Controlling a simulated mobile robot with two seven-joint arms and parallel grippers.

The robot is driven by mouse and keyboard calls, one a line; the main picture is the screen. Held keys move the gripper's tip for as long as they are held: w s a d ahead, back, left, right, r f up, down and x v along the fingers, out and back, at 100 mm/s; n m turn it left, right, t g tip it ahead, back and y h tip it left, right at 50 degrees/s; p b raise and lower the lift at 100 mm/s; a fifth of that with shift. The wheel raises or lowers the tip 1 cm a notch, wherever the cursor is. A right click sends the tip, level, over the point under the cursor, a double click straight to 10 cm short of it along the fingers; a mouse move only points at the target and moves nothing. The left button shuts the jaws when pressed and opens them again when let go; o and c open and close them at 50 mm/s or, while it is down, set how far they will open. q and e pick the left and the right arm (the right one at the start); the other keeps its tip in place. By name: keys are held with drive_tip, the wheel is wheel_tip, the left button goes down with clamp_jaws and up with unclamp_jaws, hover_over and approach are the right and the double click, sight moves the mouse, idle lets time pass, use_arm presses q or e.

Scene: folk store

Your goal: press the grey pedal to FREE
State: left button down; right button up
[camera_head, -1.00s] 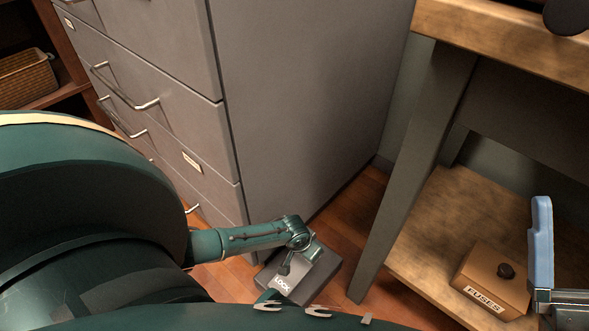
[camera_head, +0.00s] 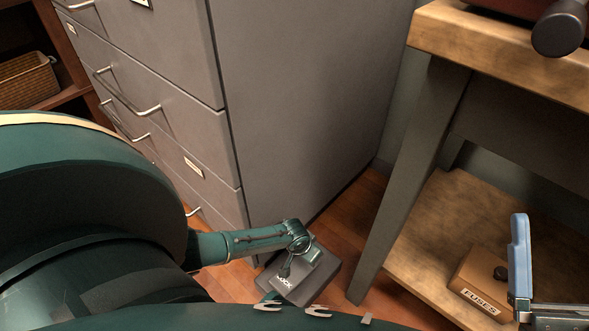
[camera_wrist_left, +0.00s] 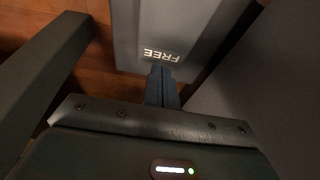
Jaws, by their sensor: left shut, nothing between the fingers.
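The grey pedal (camera_head: 322,270) sits on the floor by the front corner of the grey cabinet. In the head view my left arm's end (camera_head: 297,240) is over the pedal. My right gripper (camera_head: 520,255) is at the right edge, with one blue finger clearly showing.
The grey drawer cabinet (camera_head: 310,90) stands behind the pedal. A workbench leg (camera_head: 400,190) is right of it. A box labelled FUSES (camera_head: 480,285) rests on the bench's lower shelf (camera_head: 440,215). A dark round-ended handle (camera_head: 560,28) is at top right. Some wooden floor (camera_head: 365,200) is bare.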

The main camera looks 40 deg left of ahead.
use_arm(q)
wheel_tip(320, 180, up, 2)
drive_tip(key=shift+r+p, duration=0.25)
drive_tip(key=shift+p, duration=0.75)
drive_tip(key=shift+r+p, duration=0.95)
wheel_tip(320, 180, up, 3)
drive_tip(key=p, duration=0.3)
use_arm(e)
drive_tip(key=f+m+h, duration=0.1)
drive_tip(key=f, duration=0.1)
drive_tip(key=f+m+g+h, duration=0.1)
drive_tip(key=m+h, duration=0.1)
drive_tip(key=s+f+m+g+h, duration=0.1)
drive_tip(key=f+h, duration=0.1)
drive_tip(key=shift+a+f+m, duration=0.1)
drive_tip(key=shift+f+m, duration=0.2)
drive_tip(key=shift+f, duration=0.05)
